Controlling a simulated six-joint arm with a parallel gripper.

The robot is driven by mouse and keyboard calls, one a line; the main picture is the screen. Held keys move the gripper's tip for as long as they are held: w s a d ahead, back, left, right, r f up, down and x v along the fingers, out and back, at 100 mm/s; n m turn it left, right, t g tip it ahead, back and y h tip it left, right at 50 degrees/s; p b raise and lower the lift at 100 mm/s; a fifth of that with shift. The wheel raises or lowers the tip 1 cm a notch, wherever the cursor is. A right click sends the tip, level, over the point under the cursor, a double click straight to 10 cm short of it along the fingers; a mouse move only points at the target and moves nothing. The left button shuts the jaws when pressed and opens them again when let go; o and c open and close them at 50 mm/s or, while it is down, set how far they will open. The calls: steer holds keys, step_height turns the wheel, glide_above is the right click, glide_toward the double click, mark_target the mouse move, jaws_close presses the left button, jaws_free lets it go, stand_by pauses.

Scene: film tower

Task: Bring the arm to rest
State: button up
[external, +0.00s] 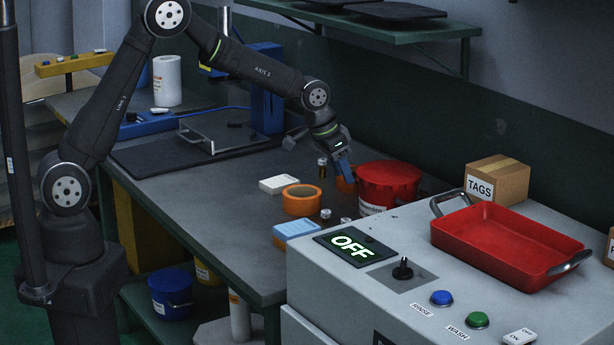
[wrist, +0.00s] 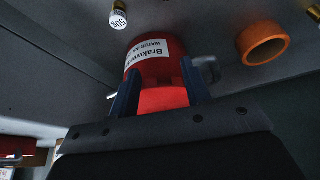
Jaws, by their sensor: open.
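My dark arm reaches from its base at left over the grey workbench (external: 180,190). My gripper (external: 342,172) hangs above the far part of the bench, just left of a red bucket (external: 385,186) with a lid. In the wrist view my gripper (wrist: 160,95) shows two blue fingers, apart, with the red bucket (wrist: 148,65) and its white label beyond them. I cannot tell how far the fingers are from the bucket. No object is seen held.
A cardboard box (external: 498,178) sits behind.

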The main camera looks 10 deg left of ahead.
steer(key=w+a+f, duration=0.2)
steer(key=w, duration=0.4)
steer(key=w+a+f, duration=0.2)
steer(key=w, duration=0.4)
steer(key=shift+w+f, duration=0.15)
steer(key=shift+f, duration=0.1)
